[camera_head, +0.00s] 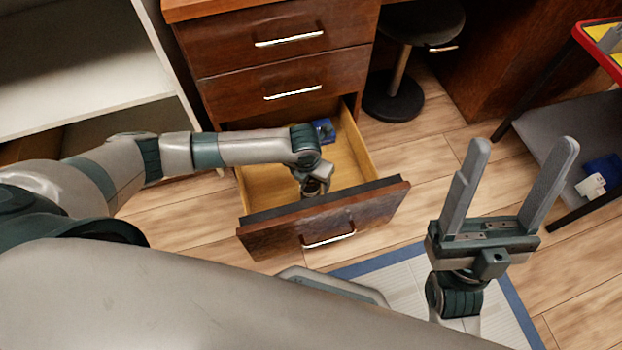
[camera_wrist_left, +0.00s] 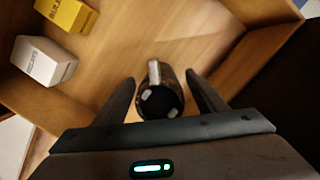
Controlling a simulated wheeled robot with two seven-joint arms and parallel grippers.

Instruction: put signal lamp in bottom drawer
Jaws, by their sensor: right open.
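The bottom drawer (camera_head: 375,214) is pulled out below two shut drawers. My left gripper (camera_head: 314,186) points down into it, mostly hidden by its own wrist in the head view. In the left wrist view, the left gripper (camera_wrist_left: 160,78) has its fingers apart. A dark round thing with a shiny grey part, probably the signal lamp (camera_wrist_left: 161,102), is between them, with a gap on each side. I cannot tell whether it rests on the drawer floor (camera_wrist_left: 165,35). My right gripper (camera_head: 524,143) is open and empty, right of the drawer.
A yellow box (camera_wrist_left: 68,13) and a white box (camera_wrist_left: 44,60) lie inside the drawer. A blue thing (camera_head: 323,130) shows at its back. A black stool (camera_head: 393,95) stands right of the cabinet. A cart with a grey shelf (camera_head: 560,130) is at the right.

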